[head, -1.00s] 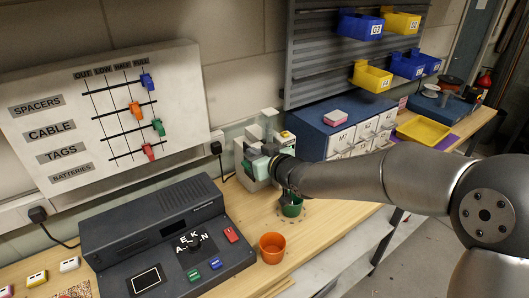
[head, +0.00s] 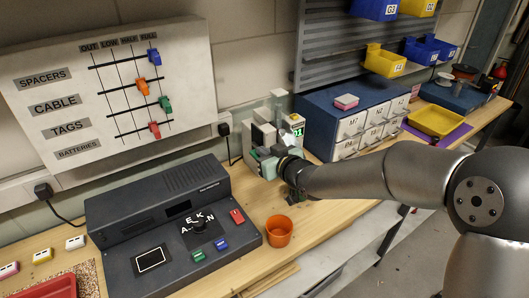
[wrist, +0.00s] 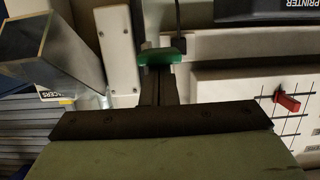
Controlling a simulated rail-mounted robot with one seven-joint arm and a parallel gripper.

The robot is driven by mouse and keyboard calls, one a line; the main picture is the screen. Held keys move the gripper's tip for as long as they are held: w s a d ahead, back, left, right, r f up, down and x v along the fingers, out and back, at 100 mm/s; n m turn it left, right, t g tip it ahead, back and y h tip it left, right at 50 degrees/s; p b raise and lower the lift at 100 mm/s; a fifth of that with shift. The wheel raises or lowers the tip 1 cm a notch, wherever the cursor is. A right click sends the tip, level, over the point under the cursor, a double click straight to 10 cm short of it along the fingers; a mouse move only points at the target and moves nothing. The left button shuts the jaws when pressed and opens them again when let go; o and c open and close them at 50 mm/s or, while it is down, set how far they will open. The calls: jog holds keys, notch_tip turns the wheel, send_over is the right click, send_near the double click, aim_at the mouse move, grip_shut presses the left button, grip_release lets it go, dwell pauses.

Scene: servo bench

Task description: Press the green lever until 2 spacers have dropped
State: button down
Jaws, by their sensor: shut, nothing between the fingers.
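The green lever (wrist: 163,57) shows in the wrist view, sticking out of the pale dispenser. My gripper (wrist: 158,77) is shut and empty, its dark fingertips right at the lever's near edge; whether they touch I cannot tell. A clear square tube (wrist: 50,48) with a SPACERS label stands left of it. A small green display on the dispenser seems to read 01. The dispenser's outlet and any dropped spacers are hidden.
An orange cup (head: 278,232) stands on the bench in front. A dark console (head: 165,225) with buttons is to the left. A slider board (head: 110,95) leans behind it. A blue drawer cabinet (head: 355,115) stands right of the dispenser.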

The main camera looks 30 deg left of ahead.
jog(key=shift+f, duration=0.55)
jog(key=s+d+r+p, duration=0.1)
jog(key=s+d+r, duration=0.2)
jog(key=d+r, duration=0.3)
jog(key=v, duration=0.3)
jog(key=shift+w+d, duration=0.15)
dwell(1.1)
